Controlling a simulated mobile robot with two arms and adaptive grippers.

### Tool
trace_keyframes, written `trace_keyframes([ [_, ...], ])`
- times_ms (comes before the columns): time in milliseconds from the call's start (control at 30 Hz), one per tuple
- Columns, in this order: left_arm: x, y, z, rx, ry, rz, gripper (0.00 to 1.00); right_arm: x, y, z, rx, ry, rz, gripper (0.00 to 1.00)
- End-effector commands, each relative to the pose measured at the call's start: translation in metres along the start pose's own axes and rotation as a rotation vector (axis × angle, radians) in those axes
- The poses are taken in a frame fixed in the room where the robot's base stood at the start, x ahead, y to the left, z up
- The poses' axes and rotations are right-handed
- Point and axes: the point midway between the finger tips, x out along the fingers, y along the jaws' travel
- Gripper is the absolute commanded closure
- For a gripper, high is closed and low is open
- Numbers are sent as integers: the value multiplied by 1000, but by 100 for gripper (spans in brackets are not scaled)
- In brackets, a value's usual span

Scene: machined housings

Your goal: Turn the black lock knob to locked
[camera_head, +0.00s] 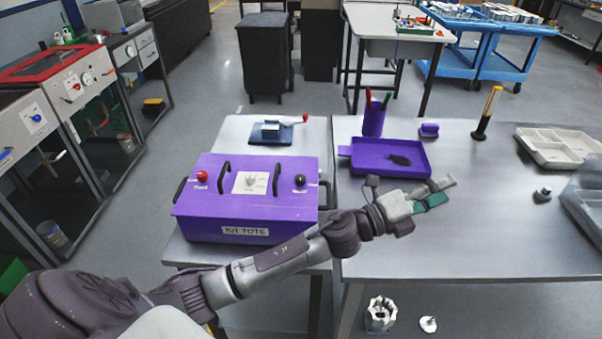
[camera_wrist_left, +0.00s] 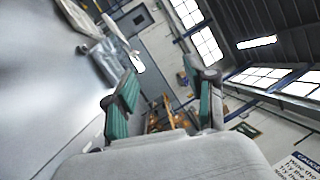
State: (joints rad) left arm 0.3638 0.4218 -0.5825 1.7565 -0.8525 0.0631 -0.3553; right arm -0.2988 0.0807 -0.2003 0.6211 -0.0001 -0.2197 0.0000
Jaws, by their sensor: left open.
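The black knob (camera_head: 299,180) sits on the right part of the top of a purple box labelled "KIT TOTE" (camera_head: 245,231). A small label lies in front of the knob, too small to read. A red knob (camera_head: 202,176) is on the left of the same top, and a pale dial plate (camera_head: 251,182) is between them. My left gripper (camera_head: 444,192) is open and empty over the right table, well to the right of the black knob. Its green-padded fingers stand apart in the left wrist view (camera_wrist_left: 165,100). The right gripper is not in view.
Black handles (camera_head: 276,178) rise from the box top close to the black knob. My left arm passes in front of the box. A purple tray (camera_head: 405,168), a purple pen cup (camera_head: 374,120) and a pale divided tray (camera_head: 556,148) stand on the right table. Its front middle is clear.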

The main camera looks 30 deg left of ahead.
Motion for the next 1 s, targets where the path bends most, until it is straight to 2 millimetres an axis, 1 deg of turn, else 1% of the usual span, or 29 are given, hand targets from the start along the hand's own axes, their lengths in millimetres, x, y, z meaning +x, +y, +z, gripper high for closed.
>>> trace_keyframes([
  [33, 15, -9, -6, 178, 144, -22, 45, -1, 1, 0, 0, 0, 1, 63],
  [100, 23, -6, -18, 420, 358, -27, 45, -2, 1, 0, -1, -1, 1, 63],
  [167, 21, 5, -20, 616, 544, -4, 45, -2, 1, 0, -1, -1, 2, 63],
  [200, 16, 16, -14, 740, 666, 26, 45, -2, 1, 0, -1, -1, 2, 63],
  [233, 10, 24, -6, 827, 758, 57, 45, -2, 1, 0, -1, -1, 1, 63],
  [267, 2, 33, 6, 908, 850, 96, 45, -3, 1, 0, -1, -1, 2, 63],
  [333, -21, 49, 45, 1075, 1058, 213, 45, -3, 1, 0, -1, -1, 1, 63],
  [367, -34, 53, 66, 1130, 1144, 275, 45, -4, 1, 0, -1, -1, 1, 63],
  [400, -53, 56, 97, 1189, 1252, 366, 45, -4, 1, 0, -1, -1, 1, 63],
  [467, -83, 52, 144, 1241, 1397, 509, 45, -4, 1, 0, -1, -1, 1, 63],
  [500, -104, 45, 173, 1253, 1479, 604, 45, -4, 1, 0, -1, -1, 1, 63],
  [533, -118, 38, 192, 1254, 1532, 669, 45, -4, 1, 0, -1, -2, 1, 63],
  [600, -148, 21, 227, 1232, 1626, 797, 45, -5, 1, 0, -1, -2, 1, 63],
  [667, -167, 7, 248, 1207, 1677, 878, 45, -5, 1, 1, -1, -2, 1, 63],
  [700, -176, 0, 257, 1190, 1703, 917, 45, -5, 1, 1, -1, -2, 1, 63],
  [733, -182, -4, 262, 1180, 1717, 939, 45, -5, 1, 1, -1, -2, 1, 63],
  [833, -192, -10, 270, 1158, 1743, 976, 45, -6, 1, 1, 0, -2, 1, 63],
  [900, -195, -6, 270, 1153, 1749, 981, 45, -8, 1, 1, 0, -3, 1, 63],
  [1000, -198, 7, 267, 1151, 1749, 980, 45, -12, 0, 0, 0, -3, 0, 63],
])
